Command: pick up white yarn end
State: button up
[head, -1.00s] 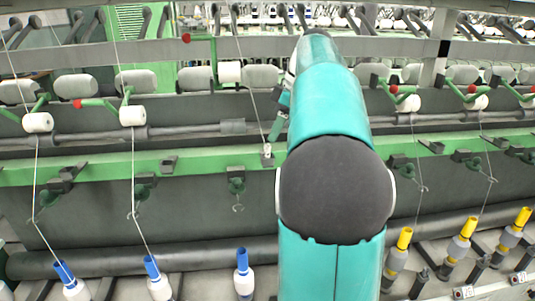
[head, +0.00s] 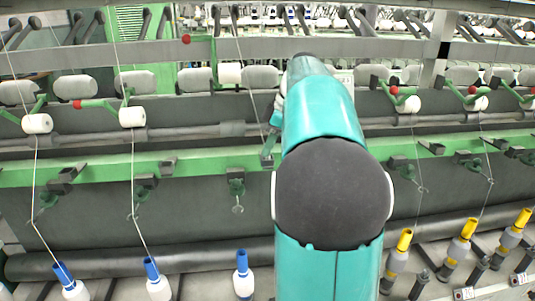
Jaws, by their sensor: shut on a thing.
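My gripper (head: 268,151) is small and partly hidden behind my teal arm, just left of it, in front of the green rail. It is shut at the lower end of a thin white yarn (head: 242,52). The yarn comes down from the top of the frame, past the white rollers, and slants right toward my gripper. Its end is too small to make out between the fingers. A white bobbin with a blue top (head: 242,275) stands below and to the left, with no yarn seen rising from it.
The green rail (head: 105,172) with grey brackets crosses behind my gripper. Two blue-topped bobbins (head: 158,280) at left have yarn running up to white rollers (head: 132,117). Yellow-topped bobbins (head: 460,245) stand at right. A hook (head: 237,208) hangs below the rail.

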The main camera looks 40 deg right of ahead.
jog(key=shift+r, duration=0.6)
jog(key=s+a+r, duration=0.2)
jog(key=s+r, duration=0.9)
jog(key=s, duration=0.3)
jog(key=shift+r, duration=0.4)
jog(key=shift+w, duration=0.1)
